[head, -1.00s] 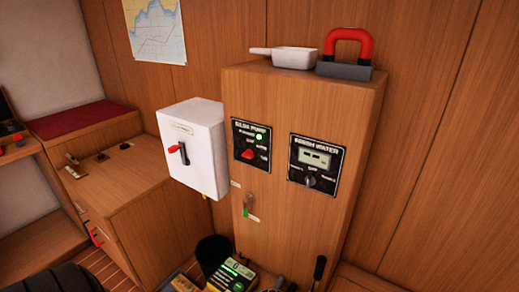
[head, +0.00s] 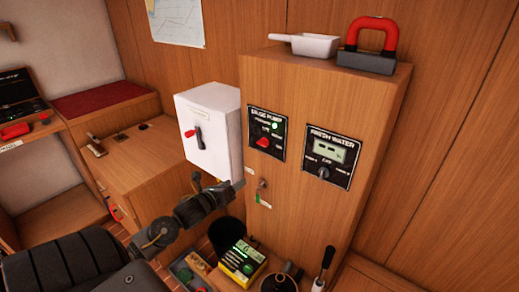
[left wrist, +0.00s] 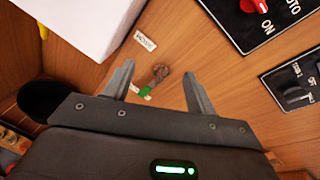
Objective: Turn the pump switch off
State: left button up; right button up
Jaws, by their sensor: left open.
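The bilge pump panel (head: 279,148) is a black plate on the front of the wooden cabinet. It has a red switch (head: 263,142) and a lit green lamp (head: 275,124). In the left wrist view the red switch (left wrist: 254,6) is at the top right, partly cut off, with the labels AUTO and ON beside it. I cannot tell which label it points to. My left gripper (head: 221,184) is open and empty, below and left of the panel and apart from it. In the left wrist view its fingers (left wrist: 158,88) frame a small key-like fitting with a green tag. My right gripper is not visible.
A white box (head: 210,130) with a red-and-black lever juts out left of the panel. The fresh water panel (head: 323,157) with a black knob is to the right. The fitting (head: 262,190) is below the pump panel. A scoop and red-handled object stand on top.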

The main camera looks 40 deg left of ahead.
aim_at(261, 144)
pick_arm(q)
jog(key=d+r+m+t+h, duration=0.1)
jog(key=d+r+m, duration=0.15)
jog(key=r, duration=0.35)
jog(key=d+r+m+t, duration=0.1)
jog(key=r+m, duration=0.3)
jog(key=r, duration=0.2)
jog(key=shift+h, duration=0.3)
jog(key=w+p, duration=0.1)
jog(key=w, duration=0.2)
jog(key=w+p, duration=0.1)
jog(key=w, duration=0.1)
jog(key=w+p, duration=0.1)
jog(key=w, duration=0.2)
jog(key=shift+w+d+r, duration=0.1)
jog(key=shift+w+r, duration=0.25)
jog(key=shift+r, duration=0.05)
jog(key=shift+w+f, duration=0.15)
jog(key=shift+w, duration=0.5)
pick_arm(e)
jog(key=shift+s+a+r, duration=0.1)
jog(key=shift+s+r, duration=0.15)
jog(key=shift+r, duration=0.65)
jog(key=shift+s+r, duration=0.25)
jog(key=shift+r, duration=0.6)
pick_arm(q)
jog(key=shift+c, duration=0.5)
jog(key=c, duration=0.9)
